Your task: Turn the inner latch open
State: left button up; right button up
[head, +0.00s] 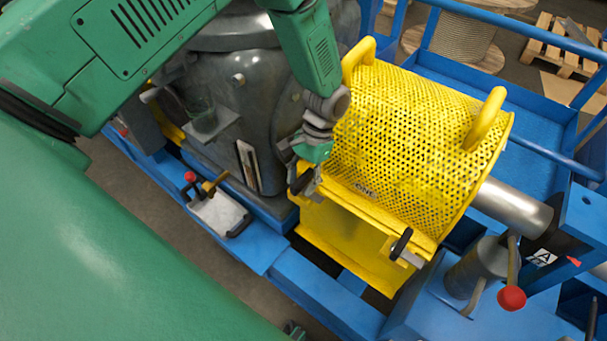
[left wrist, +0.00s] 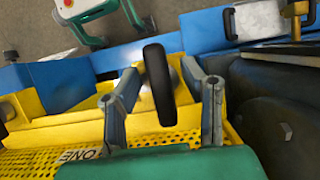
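The inner latch is on the front flange of the yellow perforated guard (head: 415,135), near its left end. Its black handle (head: 301,182) shows beside my left gripper (head: 305,172). In the left wrist view the black handle (left wrist: 158,85) stands between the two grey fingers (left wrist: 165,95), which are apart with visible gaps on both sides. I see no clear contact. The latch's base is partly hidden by the gripper. The outer latch (head: 402,244) is at the guard's right end, with its black grip tilted upward.
The guard has two yellow handles (head: 484,120) on top. A grey machine housing (head: 235,110) stands close left of the gripper. A red-knobbed lever (head: 512,297) is at lower right. Blue frame rails (head: 330,300) run along the front. A wooden pallet (head: 565,45) lies behind.

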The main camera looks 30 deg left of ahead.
pick_arm(q)
jog(key=shift+w, duration=0.15)
jog(key=shift+w+r, duration=0.15)
jog(key=shift+r, duration=0.05)
jog(key=v, duration=1.1)
jog(key=shift+r, duration=0.25)
